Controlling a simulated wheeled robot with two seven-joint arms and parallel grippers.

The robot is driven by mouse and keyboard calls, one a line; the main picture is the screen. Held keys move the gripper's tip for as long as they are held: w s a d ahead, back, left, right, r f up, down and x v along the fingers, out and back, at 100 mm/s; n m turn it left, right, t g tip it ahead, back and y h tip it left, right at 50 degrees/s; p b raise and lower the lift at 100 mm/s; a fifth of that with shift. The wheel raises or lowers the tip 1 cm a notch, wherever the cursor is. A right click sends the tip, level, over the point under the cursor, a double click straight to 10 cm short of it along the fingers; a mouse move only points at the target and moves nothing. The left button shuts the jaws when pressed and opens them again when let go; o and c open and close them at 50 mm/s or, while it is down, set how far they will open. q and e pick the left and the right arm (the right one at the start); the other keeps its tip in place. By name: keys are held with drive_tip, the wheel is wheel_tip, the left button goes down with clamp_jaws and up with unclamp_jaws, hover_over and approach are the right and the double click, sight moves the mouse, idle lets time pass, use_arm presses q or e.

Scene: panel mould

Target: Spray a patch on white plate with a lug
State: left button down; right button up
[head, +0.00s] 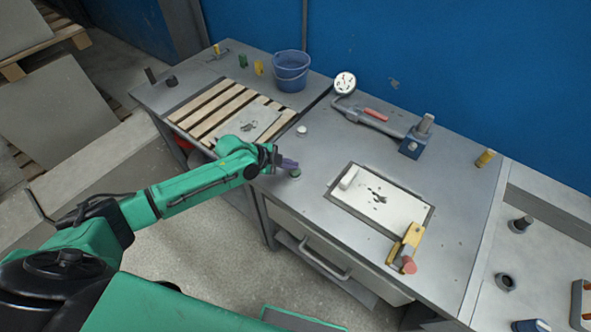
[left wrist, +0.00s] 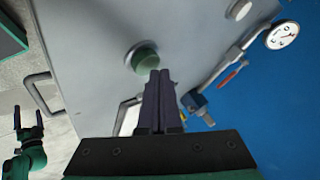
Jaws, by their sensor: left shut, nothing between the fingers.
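The white plate with a lug (head: 397,202) lies in a dark-edged recess on the grey bench. Its lug (head: 349,177) stands at the upper left corner, and dark irregular marks show in its middle. In the left wrist view the plate (left wrist: 130,117) is mostly hidden behind my fingers. My left gripper (head: 289,162) is shut and empty, left of the plate, close to a small green round knob (head: 295,173). Its fingers (left wrist: 158,85) point toward this knob (left wrist: 145,58). My right gripper (left wrist: 28,122) shows small in the left wrist view, its fingers apart.
A yellow clamp with a red knob (head: 408,248) stands at the plate's lower right corner. A long tool with a dial (head: 345,83) and a blue block (head: 411,147) lie behind. A blue bucket (head: 291,72) and slatted rack (head: 208,108) stand left. Bare bench lies between knob and plate.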

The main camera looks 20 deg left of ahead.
sight(291, 172)
use_arm(q)
drive_tip(key=shift+f+b, duration=0.4)
drive_tip(key=shift+f, duration=0.1)
drive_tip(key=shift+r+p, duration=0.3)
drive_tip(key=shift+r, duration=0.2)
wheel_tip(291, 172, up, 6)
drive_tip(key=p, duration=0.5)
drive_tip(key=shift+r, duration=0.15)
idle(1.9)
idle(0.4)
